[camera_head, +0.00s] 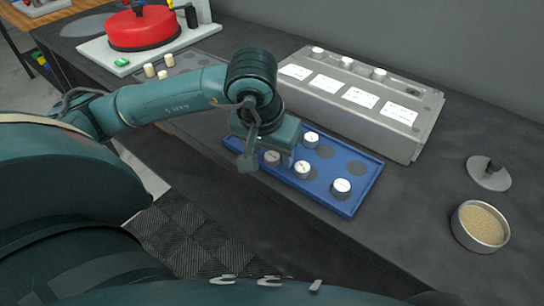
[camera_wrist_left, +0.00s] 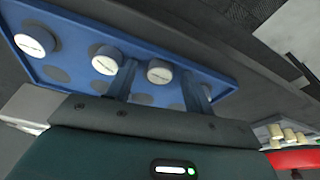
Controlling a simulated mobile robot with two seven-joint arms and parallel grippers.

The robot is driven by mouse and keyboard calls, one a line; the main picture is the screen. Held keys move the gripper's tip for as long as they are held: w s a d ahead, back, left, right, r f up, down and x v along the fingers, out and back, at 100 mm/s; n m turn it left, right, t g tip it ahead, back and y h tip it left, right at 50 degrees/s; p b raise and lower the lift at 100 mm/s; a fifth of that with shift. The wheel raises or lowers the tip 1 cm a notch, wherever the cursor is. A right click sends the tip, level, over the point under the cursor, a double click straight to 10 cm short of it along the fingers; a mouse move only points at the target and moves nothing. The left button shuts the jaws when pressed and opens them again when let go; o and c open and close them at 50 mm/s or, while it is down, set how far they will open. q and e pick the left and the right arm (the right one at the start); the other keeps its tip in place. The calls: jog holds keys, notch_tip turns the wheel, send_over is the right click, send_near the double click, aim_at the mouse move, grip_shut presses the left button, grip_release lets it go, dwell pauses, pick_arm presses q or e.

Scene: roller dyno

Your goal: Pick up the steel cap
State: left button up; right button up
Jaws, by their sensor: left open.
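Several short round caps with pale, marked tops stand in a blue tray (camera_head: 352,207). I cannot tell by material which is the steel one. One cap (camera_head: 271,158) is at the tray's left end, beside my left gripper (camera_head: 267,161). Others are a cap (camera_head: 302,170) to its right, a cap (camera_head: 311,139) behind and a cap (camera_head: 341,187) farther right. In the left wrist view, my open left gripper (camera_wrist_left: 158,68) has one cap (camera_wrist_left: 159,72) between its finger tips, with a gap visible beside it. Another cap (camera_wrist_left: 106,60) is just outside the left finger. My right gripper is out of view.
A grey box with white labels (camera_head: 360,97) stands behind the tray. A round dish of grainy tan material (camera_head: 480,226) and a grey lid with a knob (camera_head: 488,174) are at right. A red round device (camera_head: 142,28) is at back left. Dark counter between tray and dish is clear.

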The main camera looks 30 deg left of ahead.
aim_at(271, 157)
pick_arm(q)
jog(key=c, duration=1.1)
jog(key=shift+o, duration=0.2)
jog(key=shift+r, duration=0.15)
notch_tip(271, 157, up, 10)
